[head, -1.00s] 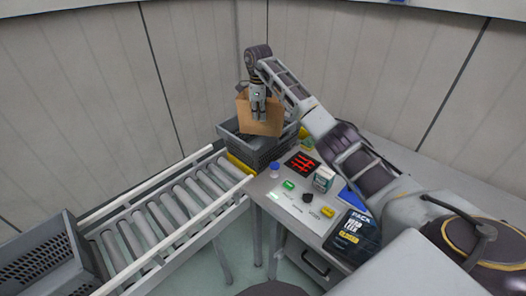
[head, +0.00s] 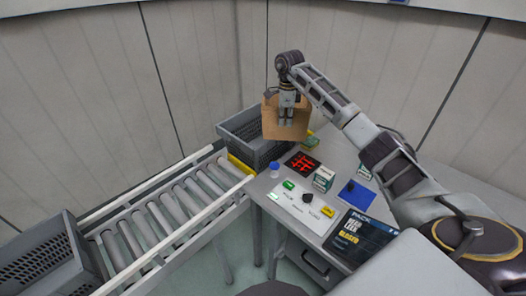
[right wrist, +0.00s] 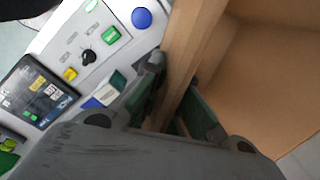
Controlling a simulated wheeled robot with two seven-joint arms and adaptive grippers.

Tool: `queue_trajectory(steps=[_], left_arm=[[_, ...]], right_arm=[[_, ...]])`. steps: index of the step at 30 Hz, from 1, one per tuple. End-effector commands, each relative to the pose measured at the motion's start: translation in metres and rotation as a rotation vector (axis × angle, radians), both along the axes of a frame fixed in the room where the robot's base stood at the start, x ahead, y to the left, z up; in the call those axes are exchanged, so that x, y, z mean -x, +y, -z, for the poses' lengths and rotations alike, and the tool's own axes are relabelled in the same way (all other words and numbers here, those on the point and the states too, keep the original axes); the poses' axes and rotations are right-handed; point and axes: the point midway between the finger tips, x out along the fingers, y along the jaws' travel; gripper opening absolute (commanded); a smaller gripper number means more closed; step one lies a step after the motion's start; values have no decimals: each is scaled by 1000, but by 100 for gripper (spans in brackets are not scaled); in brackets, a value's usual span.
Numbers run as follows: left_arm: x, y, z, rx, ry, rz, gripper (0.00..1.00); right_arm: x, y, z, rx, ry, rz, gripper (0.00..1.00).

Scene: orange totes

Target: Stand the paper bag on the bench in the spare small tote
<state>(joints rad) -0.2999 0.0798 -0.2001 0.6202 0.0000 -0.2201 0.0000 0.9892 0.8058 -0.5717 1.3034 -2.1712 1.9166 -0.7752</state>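The brown paper bag (head: 272,124) hangs from my right gripper (head: 287,101), upright and open at the top. In the right wrist view, the fingers (right wrist: 178,108) are closed on one wall of the bag (right wrist: 270,75), and its inside looks empty. A small grey tote (head: 238,143) stands at the far left corner of the bench, by the conveyor's end. The bag overlaps the right part of this tote in the head view. I cannot tell how high the bag is above the bench. My left gripper is out of view.
A roller conveyor (head: 178,213) runs to the lower left, with another grey tote (head: 40,262) at its near end. The bench holds a control panel (head: 301,207), a red-lit display (head: 302,163), small boxes (head: 323,178), a blue pad (head: 357,194) and a dark PACK screen (head: 357,238).

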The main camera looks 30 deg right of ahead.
Motion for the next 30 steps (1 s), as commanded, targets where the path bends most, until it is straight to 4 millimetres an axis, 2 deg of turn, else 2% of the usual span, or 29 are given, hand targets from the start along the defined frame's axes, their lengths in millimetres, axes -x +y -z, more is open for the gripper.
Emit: queue_trajectory(steps=[12, 22, 30], left_arm=[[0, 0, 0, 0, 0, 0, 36], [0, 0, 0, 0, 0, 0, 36], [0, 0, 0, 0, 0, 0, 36]], right_arm=[[46, -22, 24, 6, -2, -76, 0], [63, -28, 33, 4, -3, -103, 0], [70, -30, 37, 4, -5, -114, 0]])
